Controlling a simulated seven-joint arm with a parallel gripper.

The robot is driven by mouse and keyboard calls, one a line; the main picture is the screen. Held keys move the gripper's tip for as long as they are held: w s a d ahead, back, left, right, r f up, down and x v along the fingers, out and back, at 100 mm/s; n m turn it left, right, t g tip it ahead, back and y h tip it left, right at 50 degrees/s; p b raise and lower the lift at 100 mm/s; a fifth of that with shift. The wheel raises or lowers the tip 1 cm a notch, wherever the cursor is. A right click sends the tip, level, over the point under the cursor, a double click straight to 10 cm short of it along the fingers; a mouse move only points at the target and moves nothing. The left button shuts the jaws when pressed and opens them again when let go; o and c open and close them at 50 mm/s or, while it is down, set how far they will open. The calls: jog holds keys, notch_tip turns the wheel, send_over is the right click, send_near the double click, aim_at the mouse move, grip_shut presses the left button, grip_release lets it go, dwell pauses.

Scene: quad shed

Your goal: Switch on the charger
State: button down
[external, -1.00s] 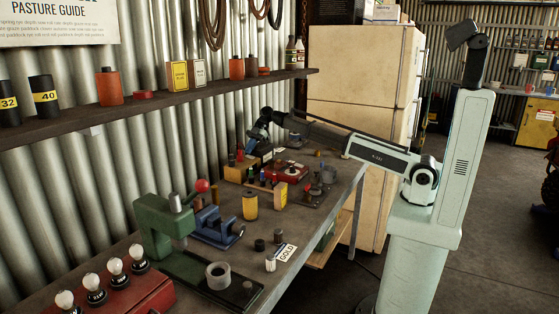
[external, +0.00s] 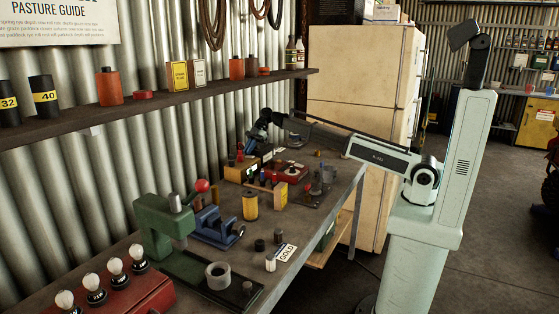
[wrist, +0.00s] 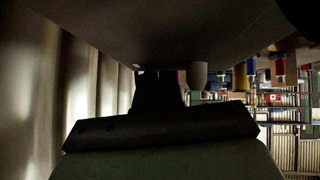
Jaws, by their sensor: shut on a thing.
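My gripper (external: 258,136) is at the far end of the workbench (external: 316,222), close to the corrugated wall, low over a cluster of boxes. In the wrist view its dark fingers (wrist: 158,92) are together at the centre. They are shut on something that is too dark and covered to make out. I cannot tell which of these is the charger, and no switch can be made out.
A yellow spool (external: 250,207), a blue vise (external: 217,228) and a green press (external: 158,222) stand nearer on the bench. A shelf (external: 180,106) runs along the wall above. A cream fridge (external: 355,85) stands behind the bench end.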

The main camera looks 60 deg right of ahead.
jog(key=shift+s+f, duration=0.1)
jog(key=shift+f, duration=0.55)
jog(key=shift+s+r, duration=0.1)
jog(key=shift+s, duration=0.65)
jog(key=shift+d, duration=0.15)
jog(key=shift+w+a+r+v, duration=0.1)
jog(key=shift+w+r+v, duration=0.05)
jog(key=shift+v, duration=1.25)
jog(key=shift+w+a+r+v, duration=0.15)
jog(key=shift+v, duration=1.25)
jog(key=shift+w+a+r+v, duration=0.1)
jog(key=shift+w+r+v, duration=0.05)
jog(key=shift+v, duration=1.2)
jog(key=shift+w, duration=0.15)
